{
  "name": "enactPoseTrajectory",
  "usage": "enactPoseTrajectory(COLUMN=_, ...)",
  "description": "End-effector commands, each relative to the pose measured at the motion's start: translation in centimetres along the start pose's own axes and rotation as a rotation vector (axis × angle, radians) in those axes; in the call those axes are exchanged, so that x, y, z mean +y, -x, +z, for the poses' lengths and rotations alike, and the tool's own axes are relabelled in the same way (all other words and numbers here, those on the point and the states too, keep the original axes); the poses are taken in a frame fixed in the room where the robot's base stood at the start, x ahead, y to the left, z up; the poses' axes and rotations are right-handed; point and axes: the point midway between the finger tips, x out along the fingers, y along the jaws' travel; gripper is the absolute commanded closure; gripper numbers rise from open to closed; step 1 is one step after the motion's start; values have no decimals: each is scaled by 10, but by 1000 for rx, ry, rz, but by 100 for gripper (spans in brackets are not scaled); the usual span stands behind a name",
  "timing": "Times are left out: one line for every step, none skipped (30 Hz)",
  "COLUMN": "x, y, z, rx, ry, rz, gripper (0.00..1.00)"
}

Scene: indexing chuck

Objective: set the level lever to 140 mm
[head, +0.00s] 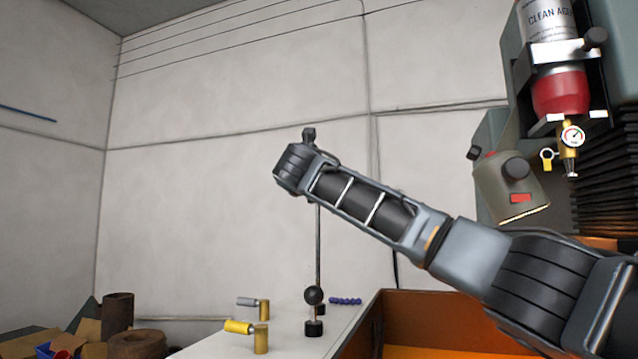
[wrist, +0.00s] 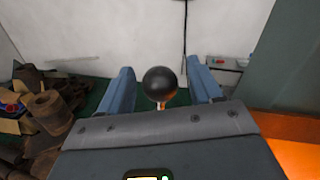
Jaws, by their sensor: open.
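In the head view a slim upright rod (head: 318,245) stands on the white bench top, with a black ball knob (head: 313,295) low on it. I take this for the level lever, but no scale or mm marks are readable. My gripper (head: 308,137) is at the far end of my raised arm, above the bench, and its fingers are hard to make out there. In the wrist view my gripper (wrist: 170,88) has its two blue-grey fingers wide apart. A black ball (wrist: 160,83) shows between them with gaps on both sides. I cannot tell whether it is the same knob.
Yellow (head: 261,340) and grey-yellow (head: 264,309) fittings stand on the white bench (head: 290,345). An orange-lined tray (head: 420,350) lies to the right, under my arm. A machine head with a red bottle (head: 560,93) and gauge hangs at right. Boxes and rolls (wrist: 48,108) lie at left.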

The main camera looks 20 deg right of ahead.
Motion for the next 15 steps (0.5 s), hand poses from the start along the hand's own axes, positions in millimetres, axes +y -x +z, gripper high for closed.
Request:
enactPoseTrajectory(x=0, y=-5, z=2, rx=2, ry=0, rz=-1, gripper=36)
enactPoseTrajectory(x=0, y=-8, z=2, rx=0, ry=0, rz=0, gripper=36)
enactPoseTrajectory(x=0, y=-11, z=2, rx=1, ry=0, rz=0, gripper=36)
enactPoseTrajectory(x=0, y=-13, z=2, rx=0, ry=0, rz=0, gripper=36)
enactPoseTrajectory(x=0, y=-14, z=1, rx=0, ry=0, rz=0, gripper=36)
enactPoseTrajectory(x=0, y=-16, z=1, rx=0, ry=0, rz=0, gripper=36)
enactPoseTrajectory(x=0, y=-17, z=1, rx=-1, ry=0, rz=0, gripper=36)
enactPoseTrajectory(x=0, y=-18, z=1, rx=-1, ry=0, rz=0, gripper=36)
enactPoseTrajectory(x=0, y=-19, z=0, rx=-1, ry=0, rz=1, gripper=36)
enactPoseTrajectory(x=0, y=-19, z=0, rx=-1, ry=0, rz=1, gripper=36)
enactPoseTrajectory(x=0, y=-19, z=0, rx=-1, ry=0, rz=1, gripper=36)
enactPoseTrajectory(x=0, y=-19, z=0, rx=-1, ry=0, rz=1, gripper=36)
enactPoseTrajectory(x=0, y=-19, z=0, rx=-1, ry=0, rz=1, gripper=36)
enactPoseTrajectory(x=0, y=-19, z=0, rx=-1, ry=0, rz=1, gripper=36)
enactPoseTrajectory(x=0, y=-19, z=0, rx=-1, ry=0, rz=1, gripper=36)
